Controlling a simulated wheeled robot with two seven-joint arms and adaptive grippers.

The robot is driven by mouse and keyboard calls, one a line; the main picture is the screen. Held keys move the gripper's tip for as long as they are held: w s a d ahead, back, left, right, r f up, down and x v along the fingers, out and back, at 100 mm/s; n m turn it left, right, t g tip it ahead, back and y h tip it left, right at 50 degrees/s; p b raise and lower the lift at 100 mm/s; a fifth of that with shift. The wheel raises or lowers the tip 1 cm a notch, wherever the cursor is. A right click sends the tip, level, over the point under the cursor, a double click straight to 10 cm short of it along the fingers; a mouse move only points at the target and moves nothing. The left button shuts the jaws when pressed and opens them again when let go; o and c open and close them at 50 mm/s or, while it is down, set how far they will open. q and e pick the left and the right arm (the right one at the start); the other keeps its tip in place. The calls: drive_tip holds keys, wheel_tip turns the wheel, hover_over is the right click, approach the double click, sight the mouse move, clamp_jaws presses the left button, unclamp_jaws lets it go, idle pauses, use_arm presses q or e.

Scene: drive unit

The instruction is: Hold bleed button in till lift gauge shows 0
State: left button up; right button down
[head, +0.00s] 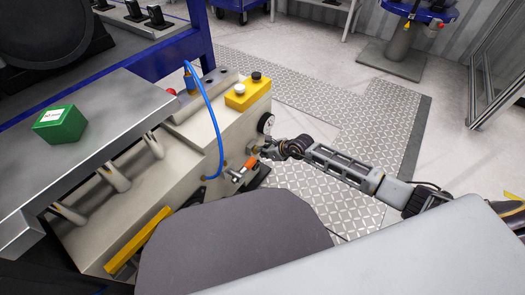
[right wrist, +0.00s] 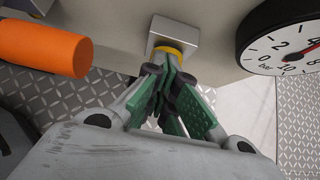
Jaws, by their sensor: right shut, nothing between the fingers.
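The bleed button shows as a yellow-rimmed fitting (right wrist: 172,47) on a small metal block in the right wrist view. My right gripper (right wrist: 165,70) is shut and empty, with its green-padded fingertips right at the fitting. The fingertips hide part of it, and I cannot tell whether the button is pressed in. In the head view my right gripper (head: 265,152) is at the end face of the pale drive unit. The lift gauge (head: 265,123) is just above it. In the wrist view the gauge (right wrist: 290,38) is cut off; its red needle's reading is unclear. My left gripper is not in view.
An orange handle (right wrist: 45,47) juts out left of the fingers. A blue hose (head: 214,120) loops down the unit's side. A yellow box with a white and a black button (head: 248,92) sits on top. A green block (head: 60,124) lies on the grey plate.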

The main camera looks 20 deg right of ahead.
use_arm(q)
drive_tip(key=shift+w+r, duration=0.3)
use_arm(e)
drive_tip(key=shift+w+a+r, duration=0.1)
drive_tip(key=shift+a, duration=0.05)
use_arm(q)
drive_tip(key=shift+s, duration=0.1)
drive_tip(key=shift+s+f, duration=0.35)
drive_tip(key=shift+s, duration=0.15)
use_arm(e)
drive_tip(key=shift+a+r, duration=0.1)
drive_tip(key=shift+a, duration=0.05)
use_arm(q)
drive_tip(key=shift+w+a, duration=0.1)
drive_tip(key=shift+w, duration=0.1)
use_arm(e)
drive_tip(key=shift+a, duration=0.1)
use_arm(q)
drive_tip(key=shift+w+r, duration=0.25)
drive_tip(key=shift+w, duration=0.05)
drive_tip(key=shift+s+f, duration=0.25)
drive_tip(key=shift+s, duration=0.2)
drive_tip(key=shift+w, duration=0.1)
